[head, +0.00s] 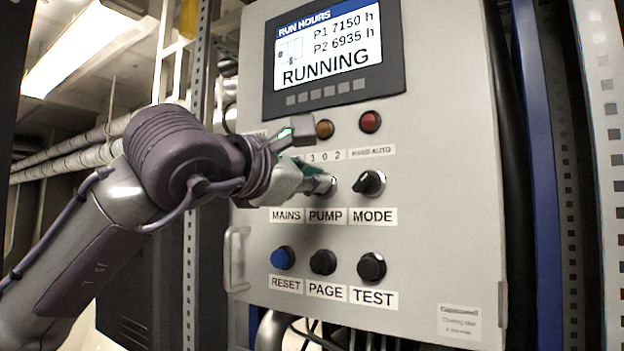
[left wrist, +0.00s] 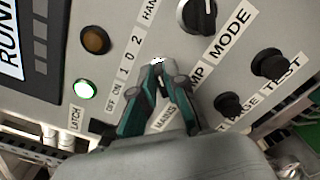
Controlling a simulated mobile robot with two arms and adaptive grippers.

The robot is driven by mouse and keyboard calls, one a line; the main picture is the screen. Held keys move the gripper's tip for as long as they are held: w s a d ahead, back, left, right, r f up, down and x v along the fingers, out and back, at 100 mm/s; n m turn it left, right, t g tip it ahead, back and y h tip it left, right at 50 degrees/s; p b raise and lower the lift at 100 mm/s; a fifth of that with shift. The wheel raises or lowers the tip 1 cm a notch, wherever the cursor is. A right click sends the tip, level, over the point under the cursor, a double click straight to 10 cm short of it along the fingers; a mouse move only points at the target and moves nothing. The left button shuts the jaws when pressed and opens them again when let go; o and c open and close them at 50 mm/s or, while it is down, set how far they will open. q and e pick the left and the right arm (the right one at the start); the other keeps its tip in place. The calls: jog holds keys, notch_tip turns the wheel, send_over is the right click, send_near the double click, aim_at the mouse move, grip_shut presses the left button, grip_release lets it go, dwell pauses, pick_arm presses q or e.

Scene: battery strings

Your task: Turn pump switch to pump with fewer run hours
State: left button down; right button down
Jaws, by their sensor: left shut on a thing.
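The display (head: 328,48) reads RUN HOURS, P1 7150 h, P2 6935 h and RUNNING. The pump switch (head: 331,187) sits above the PUMP label (head: 325,216) and below a "1 0 2" scale. My left gripper (head: 318,184) is shut on the pump switch and covers most of it, so its pointer position cannot be read. In the left wrist view the gripper's fingertips (left wrist: 158,66) come together at the panel below the scale, hiding the knob.
The black mode switch (head: 369,184) is close to the right of my gripper. Blue reset (head: 283,258), black page (head: 323,262) and test (head: 372,267) buttons are below. Amber (head: 324,129) and red (head: 370,122) lamps are above. A green lamp (left wrist: 85,89) is lit.

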pick_arm(q)
jog(key=c, duration=1.2)
grip_release()
jog(key=v, duration=1.2)
jog(key=shift+s, duration=0.1)
